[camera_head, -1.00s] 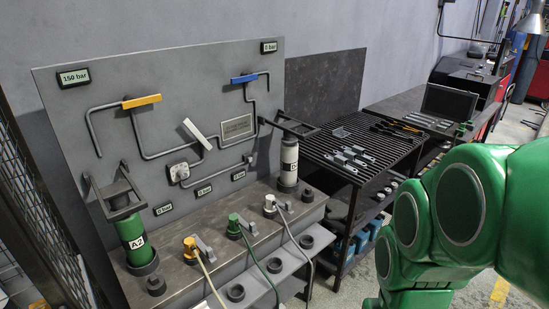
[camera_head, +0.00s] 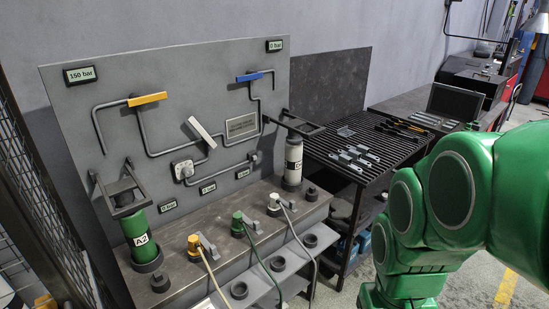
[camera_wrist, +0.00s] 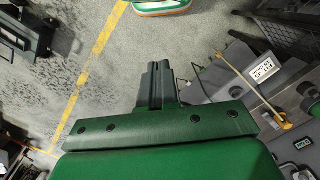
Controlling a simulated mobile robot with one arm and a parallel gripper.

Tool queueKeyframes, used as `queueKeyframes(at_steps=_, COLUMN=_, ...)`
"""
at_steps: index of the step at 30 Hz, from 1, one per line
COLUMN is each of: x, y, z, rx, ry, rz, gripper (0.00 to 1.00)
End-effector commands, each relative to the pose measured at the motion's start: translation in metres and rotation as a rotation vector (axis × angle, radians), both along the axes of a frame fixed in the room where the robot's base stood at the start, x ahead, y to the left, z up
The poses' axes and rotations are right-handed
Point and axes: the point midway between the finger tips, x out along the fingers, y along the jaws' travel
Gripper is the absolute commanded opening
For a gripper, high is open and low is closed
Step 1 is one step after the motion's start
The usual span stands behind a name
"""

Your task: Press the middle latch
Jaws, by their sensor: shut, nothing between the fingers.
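In the head view, three hose couplings stand in a row on the grey bench: yellow (camera_head: 194,244) at left, green (camera_head: 238,224) in the middle, white (camera_head: 274,203) at right. Each has a grey lever-like latch beside it. The middle latch (camera_head: 252,222) is by the green coupling and sticks up at a slant. A hose runs forward from each coupling. My gripper (camera_wrist: 157,72) shows only in the wrist view, with its dark fingers together and empty, over open floor. It is clear of the couplings. I cannot make out the middle latch in the wrist view.
Green cylinder A2 (camera_head: 141,234) and a white cylinder (camera_head: 292,160) flank the couplings. A pipe panel (camera_head: 225,75) with yellow and blue levers stands behind. A slatted rack (camera_head: 335,148) with brackets is right of the bench. The wrist view shows clear floor (camera_wrist: 50,100) at left.

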Motion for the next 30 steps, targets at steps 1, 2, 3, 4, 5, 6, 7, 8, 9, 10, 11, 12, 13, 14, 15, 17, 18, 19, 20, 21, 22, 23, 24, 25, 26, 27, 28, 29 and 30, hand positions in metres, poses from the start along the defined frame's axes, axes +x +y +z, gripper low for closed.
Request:
queueKeyframes(at_steps=1, x=0.014, y=0.003, z=0.001, rx=-0.004, ry=-0.024, rz=0.030, gripper=0.00)
queueKeyframes(at_steps=2, x=0.023, y=0.004, z=0.002, rx=-0.007, ry=-0.040, rz=0.047, gripper=0.00)
queueKeyframes(at_steps=3, x=0.034, y=0.007, z=0.003, rx=-0.012, ry=-0.061, rz=0.071, gripper=0.00)
queueKeyframes(at_steps=4, x=0.043, y=0.008, z=0.003, rx=-0.016, ry=-0.075, rz=0.087, gripper=0.00)
queueKeyframes(at_steps=5, x=0.052, y=0.010, z=0.003, rx=-0.020, ry=-0.089, rz=0.101, gripper=0.00)
queueKeyframes(at_steps=6, x=0.064, y=0.013, z=0.003, rx=-0.026, ry=-0.110, rz=0.121, gripper=0.00)
queueKeyframes(at_steps=7, x=0.073, y=0.015, z=0.003, rx=-0.031, ry=-0.123, rz=0.132, gripper=0.00)
queueKeyframes(at_steps=8, x=0.080, y=0.017, z=0.003, rx=-0.035, ry=-0.135, rz=0.143, gripper=0.00)
queueKeyframes(at_steps=9, x=0.090, y=0.021, z=0.003, rx=-0.040, ry=-0.151, rz=0.158, gripper=0.00)
queueKeyframes(at_steps=10, x=0.098, y=0.023, z=0.003, rx=-0.044, ry=-0.164, rz=0.169, gripper=0.00)
queueKeyframes(at_steps=11, x=0.106, y=0.026, z=0.002, rx=-0.049, ry=-0.178, rz=0.179, gripper=0.00)
queueKeyframes(at_steps=12, x=0.117, y=0.030, z=0.002, rx=-0.055, ry=-0.193, rz=0.194, gripper=0.00)
queueKeyframes(at_steps=13, x=0.125, y=0.032, z=0.002, rx=-0.060, ry=-0.204, rz=0.203, gripper=0.00)
queueKeyframes(at_steps=14, x=0.132, y=0.036, z=0.002, rx=-0.065, ry=-0.217, rz=0.214, gripper=0.00)
queueKeyframes(at_steps=15, x=0.142, y=0.040, z=0.002, rx=-0.070, ry=-0.236, rz=0.229, gripper=0.00)
queueKeyframes(at_steps=17, x=0.158, y=0.048, z=0.002, rx=-0.077, ry=-0.264, rz=0.252, gripper=0.00)
queueKeyframes(at_steps=18, x=0.168, y=0.053, z=0.001, rx=-0.082, ry=-0.279, rz=0.268, gripper=0.00)
queueKeyframes(at_steps=19, x=0.175, y=0.057, z=0.000, rx=-0.086, ry=-0.289, rz=0.277, gripper=0.00)
queueKeyframes(at_steps=20, x=0.182, y=0.062, z=-0.001, rx=-0.090, ry=-0.300, rz=0.289, gripper=0.00)
queueKeyframes(at_steps=21, x=0.191, y=0.068, z=-0.001, rx=-0.094, ry=-0.319, rz=0.303, gripper=0.00)
queueKeyframes(at_steps=22, x=0.198, y=0.072, z=-0.002, rx=-0.097, ry=-0.331, rz=0.311, gripper=0.00)
queueKeyframes(at_steps=23, x=0.204, y=0.076, z=-0.003, rx=-0.103, ry=-0.341, rz=0.320, gripper=0.00)
queueKeyframes(at_steps=24, x=0.212, y=0.082, z=-0.005, rx=-0.109, ry=-0.353, rz=0.331, gripper=0.00)
queueKeyframes(at_steps=25, x=0.218, y=0.086, z=-0.006, rx=-0.114, ry=-0.362, rz=0.338, gripper=0.00)
queueKeyframes(at_steps=26, x=0.224, y=0.090, z=-0.008, rx=-0.118, ry=-0.371, rz=0.345, gripper=0.00)
queueKeyframes(at_steps=27, x=0.232, y=0.097, z=-0.009, rx=-0.123, ry=-0.386, rz=0.353, gripper=0.00)
queueKeyframes(at_steps=28, x=0.238, y=0.101, z=-0.010, rx=-0.128, ry=-0.396, rz=0.359, gripper=0.00)
queueKeyframes(at_steps=29, x=0.243, y=0.105, z=-0.012, rx=-0.134, ry=-0.406, rz=0.363, gripper=0.00)
queueKeyframes(at_steps=30, x=0.250, y=0.111, z=-0.014, rx=-0.142, ry=-0.416, rz=0.368, gripper=0.00)
